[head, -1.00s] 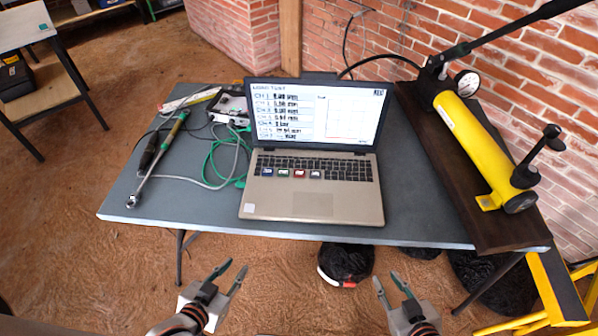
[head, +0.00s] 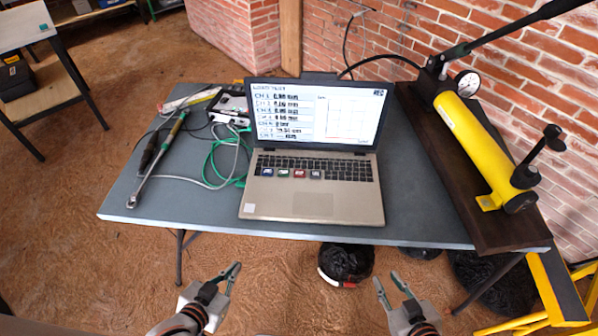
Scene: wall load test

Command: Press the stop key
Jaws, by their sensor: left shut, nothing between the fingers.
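An open laptop (head: 310,206) stands on the grey table. Its screen (head: 318,112) shows a load test page with channel readings and a plot. My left gripper (head: 234,269) is shut and empty, in front of the table's front edge, left of the laptop. My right gripper (head: 388,281) is open and empty, also in front of the edge, further right.
A torque wrench (head: 157,160), green and grey cables (head: 213,165) and a small instrument box (head: 230,104) lie left of the laptop. A yellow hand pump (head: 475,140) with a gauge (head: 467,84) lies on a dark board at right. Black bags (head: 346,262) are under the table.

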